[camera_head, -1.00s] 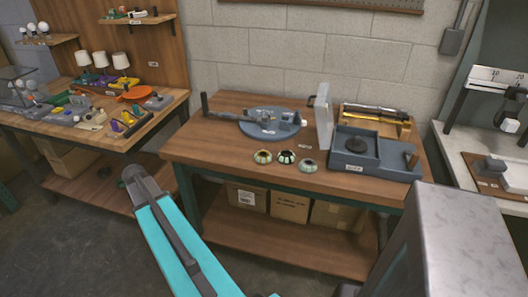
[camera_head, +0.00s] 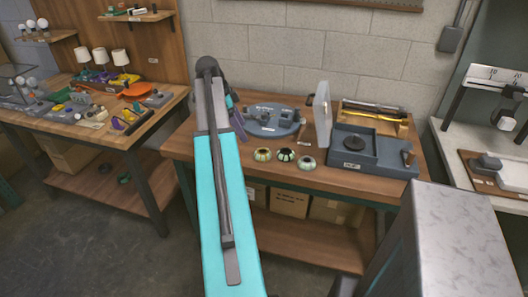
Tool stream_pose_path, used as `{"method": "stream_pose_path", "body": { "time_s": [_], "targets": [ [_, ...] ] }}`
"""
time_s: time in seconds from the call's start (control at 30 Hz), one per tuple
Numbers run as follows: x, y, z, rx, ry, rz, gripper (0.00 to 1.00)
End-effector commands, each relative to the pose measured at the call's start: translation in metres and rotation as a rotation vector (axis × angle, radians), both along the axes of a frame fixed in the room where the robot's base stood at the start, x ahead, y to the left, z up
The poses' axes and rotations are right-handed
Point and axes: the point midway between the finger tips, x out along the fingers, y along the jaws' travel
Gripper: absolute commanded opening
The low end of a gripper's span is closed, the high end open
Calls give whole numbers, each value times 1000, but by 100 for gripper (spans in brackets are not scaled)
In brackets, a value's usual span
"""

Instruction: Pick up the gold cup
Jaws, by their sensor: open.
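Three small round striped cups stand in a row at the front of the middle table. The left one (camera_head: 263,154) looks the most yellow-gold. The middle cup (camera_head: 286,155) is darker with pale stripes, and the right cup (camera_head: 306,163) is paler and greenish. My gripper (camera_head: 238,122) shows only in part, behind my raised turquoise arm. It is over the left side of the middle table, left of the cups and apart from them. It is open, and I see nothing held in it.
A blue-grey round fixture (camera_head: 272,122) stands behind the cups. Bare tabletop (camera_head: 335,176) lies right of the cups.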

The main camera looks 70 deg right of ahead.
Motion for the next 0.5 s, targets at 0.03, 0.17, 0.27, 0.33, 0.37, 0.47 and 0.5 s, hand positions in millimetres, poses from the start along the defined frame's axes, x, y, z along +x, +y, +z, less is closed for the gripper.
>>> {"method": "stream_pose_path", "body": {
  "time_s": [0.03, 0.17, 0.27, 0.33, 0.37, 0.47, 0.5],
  "targets": [
    [-7, -5, 6, -8, 0, -28, 74],
    [-15, -8, 12, -17, 1, -61, 74],
    [-16, -8, 12, -18, 0, -64, 74],
    [-15, -8, 12, -18, 0, -63, 74],
    [-15, -8, 12, -18, 0, -62, 74],
    [-15, -8, 12, -17, 1, -61, 74],
    [-15, -8, 11, -17, 1, -61, 74]
  ]
}}
